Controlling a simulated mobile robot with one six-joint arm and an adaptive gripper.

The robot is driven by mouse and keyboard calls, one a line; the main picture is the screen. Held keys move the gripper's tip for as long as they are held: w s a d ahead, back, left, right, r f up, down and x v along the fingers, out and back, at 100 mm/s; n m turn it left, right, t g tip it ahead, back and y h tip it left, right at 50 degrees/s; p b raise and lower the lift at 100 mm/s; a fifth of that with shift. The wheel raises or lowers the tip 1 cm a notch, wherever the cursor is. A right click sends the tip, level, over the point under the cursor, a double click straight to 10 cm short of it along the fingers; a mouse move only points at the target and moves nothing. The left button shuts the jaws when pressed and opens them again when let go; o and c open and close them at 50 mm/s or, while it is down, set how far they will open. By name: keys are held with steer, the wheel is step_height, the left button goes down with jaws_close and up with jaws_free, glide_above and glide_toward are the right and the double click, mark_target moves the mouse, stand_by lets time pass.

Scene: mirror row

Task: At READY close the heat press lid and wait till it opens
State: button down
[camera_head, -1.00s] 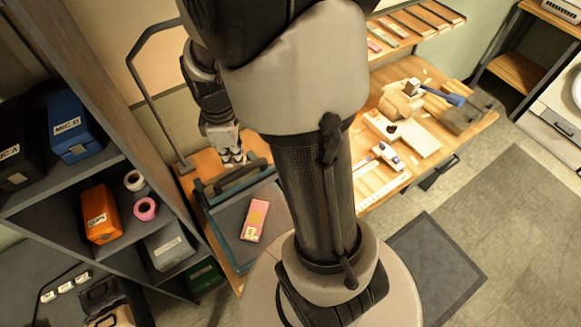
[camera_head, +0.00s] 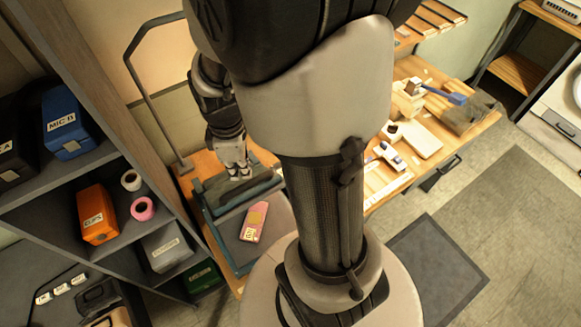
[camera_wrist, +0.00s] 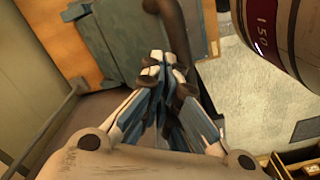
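The heat press (camera_head: 222,232) is a dark teal frame with a grey bed on the wooden bench. Its lid (camera_head: 246,192), with a bar across the front, is tilted partly down over the back of the bed, not closed. A pink item (camera_head: 253,226) with a yellowish label lies on the bed in front of it. My gripper (camera_head: 239,175) is just behind the lid's bar, at or very near it; contact cannot be told. In the wrist view its fingertips (camera_wrist: 160,66) are together, with nothing seen between them, beside a dark bar (camera_wrist: 172,25). No READY sign is legible.
A rounded grey body with a dark red panel reading 150 (camera_wrist: 266,25) is close by in the wrist view. A shelf with an orange box (camera_head: 98,214) and rolls stands left of the press. Tools and wooden blocks (camera_head: 408,97) occupy the bench's right.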

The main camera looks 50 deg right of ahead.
mark_target(248, 185)
steer(key=shift+s+f, duration=0.1)
steer(key=shift+s+a+f+b, duration=0.25)
steer(key=shift+s+f+b, duration=0.3)
steer(key=shift+s, duration=0.15)
steer(key=shift+s+a+f+b, duration=0.2)
steer(key=shift+s+f+b, duration=0.2)
steer(key=shift+s+f, duration=0.2)
steer(key=shift+s, duration=0.15)
steer(key=shift+s+a+f+b, duration=0.2)
steer(key=shift+s+f+b, duration=0.35)
steer(key=shift+s+f, duration=0.1)
steer(key=shift+s+a+f+b, duration=0.15)
steer(key=shift+s+f+b, duration=0.4)
steer(key=shift+f, duration=0.2)
